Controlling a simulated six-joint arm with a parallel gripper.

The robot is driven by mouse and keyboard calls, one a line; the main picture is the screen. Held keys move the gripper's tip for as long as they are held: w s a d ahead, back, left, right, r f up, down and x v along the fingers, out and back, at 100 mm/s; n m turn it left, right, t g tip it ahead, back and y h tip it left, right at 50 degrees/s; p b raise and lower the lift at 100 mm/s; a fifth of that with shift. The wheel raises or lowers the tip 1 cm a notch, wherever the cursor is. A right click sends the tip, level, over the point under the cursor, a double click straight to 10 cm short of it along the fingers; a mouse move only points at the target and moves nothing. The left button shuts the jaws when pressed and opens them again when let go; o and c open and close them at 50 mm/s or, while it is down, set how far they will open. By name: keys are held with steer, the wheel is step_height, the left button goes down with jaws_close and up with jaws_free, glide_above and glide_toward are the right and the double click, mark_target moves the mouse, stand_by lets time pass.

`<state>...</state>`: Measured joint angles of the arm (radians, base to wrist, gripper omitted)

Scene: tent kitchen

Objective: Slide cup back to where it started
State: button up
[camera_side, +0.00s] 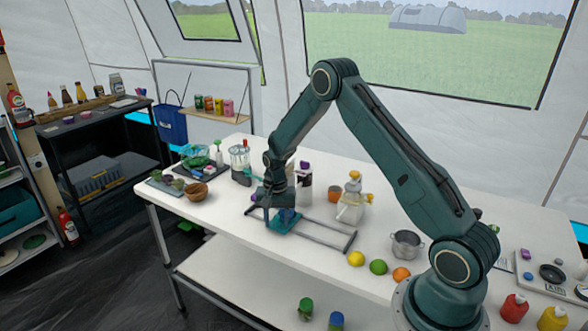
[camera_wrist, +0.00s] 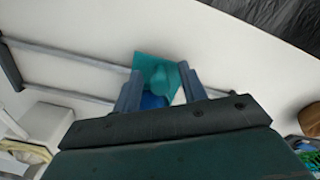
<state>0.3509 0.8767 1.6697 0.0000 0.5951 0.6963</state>
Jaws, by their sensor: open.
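My gripper (camera_side: 282,208) points down over the left end of a grey two-rail track on the white table. In the wrist view, its two fingers (camera_wrist: 161,80) are apart, one on each side of a blue cup-like piece (camera_wrist: 152,101). A rounded teal part (camera_wrist: 172,82) shows beside it. Under these lies a flat teal plate (camera_wrist: 150,62), also seen in the side view (camera_side: 283,226), sitting across the rails (camera_side: 318,240). The cup is mostly hidden by my fingers and palm, and I cannot tell whether a finger touches it.
The right end of the track is bare, up to its end bar (camera_side: 350,242). A lemon (camera_side: 356,258) and a lime (camera_side: 378,267) lie in front right. A wooden bowl (camera_side: 196,191) is at left.

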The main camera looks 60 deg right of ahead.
steer(key=c, duration=0.8)
steer(key=shift+o, duration=0.2)
steer(key=shift+s, duration=0.1)
steer(key=shift+s, duration=4.15)
steer(key=o, duration=0.8)
steer(key=shift+c, duration=0.2)
steer(key=shift+r, duration=0.1)
